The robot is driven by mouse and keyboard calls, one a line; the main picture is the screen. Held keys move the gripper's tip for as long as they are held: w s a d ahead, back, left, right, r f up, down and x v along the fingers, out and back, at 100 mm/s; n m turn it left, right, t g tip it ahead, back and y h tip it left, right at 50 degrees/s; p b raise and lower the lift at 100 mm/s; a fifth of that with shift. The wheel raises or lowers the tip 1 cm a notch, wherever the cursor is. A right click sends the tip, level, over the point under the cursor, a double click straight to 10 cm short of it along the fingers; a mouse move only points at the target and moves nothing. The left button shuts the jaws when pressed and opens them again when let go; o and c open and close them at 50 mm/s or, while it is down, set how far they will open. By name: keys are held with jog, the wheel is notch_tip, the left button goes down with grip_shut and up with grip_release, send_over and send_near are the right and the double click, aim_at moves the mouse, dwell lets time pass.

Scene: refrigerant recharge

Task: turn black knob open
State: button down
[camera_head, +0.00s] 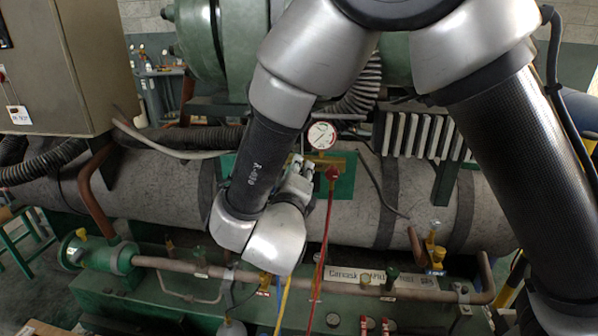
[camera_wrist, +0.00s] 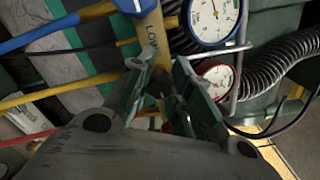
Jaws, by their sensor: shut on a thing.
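My gripper (camera_wrist: 165,92) is at the brass manifold (camera_wrist: 152,38) marked "LOW" in the wrist view. Its two fingers are closed around a small dark part, the black knob (camera_wrist: 159,84), which is mostly hidden between them. In the head view my gripper (camera_head: 301,168) is at the left side of the brass manifold (camera_head: 345,160), and the black knob is hidden there. I cannot tell how far the knob is turned.
A blue-rimmed gauge (camera_wrist: 213,14) and a red-rimmed gauge (camera_wrist: 218,75) sit right of the fingers. A blue hose (camera_wrist: 45,32) and a yellow hose (camera_wrist: 45,93) run left. A red knob (camera_head: 332,174) with a red hose (camera_head: 322,240) is close to my gripper.

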jog(key=n, duration=0.4)
jog(key=shift+n, duration=0.3)
jog(key=n, duration=0.4)
jog(key=shift+n, duration=0.3)
jog(key=n, duration=0.9)
jog(key=shift+f, duration=0.1)
jog(key=shift+n, duration=0.3)
jog(key=c, duration=1.3)
grip_release()
jog(key=shift+o, duration=0.2)
